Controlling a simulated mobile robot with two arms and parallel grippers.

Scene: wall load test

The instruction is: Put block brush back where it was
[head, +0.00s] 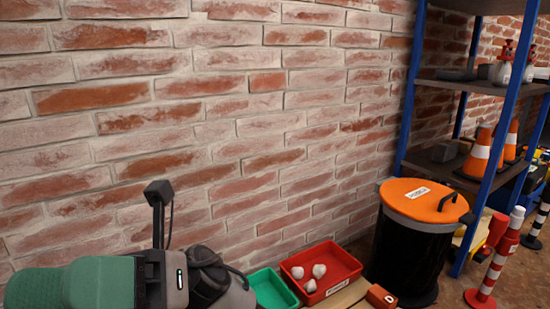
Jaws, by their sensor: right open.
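No block brush can be made out for certain in the head view. A small orange-brown block (380,297) with a pale mark lies at the bottom edge, beside a light wooden surface (347,296); I cannot tell what it is.
A red tray (345,268) with several whitish lumps and a green tray (270,288) stand by the brick wall (230,130). A black bin with an orange lid (424,200) stands right of them. A blue-framed shelf (409,85) with cones and a red-white post (498,262) are farther right.

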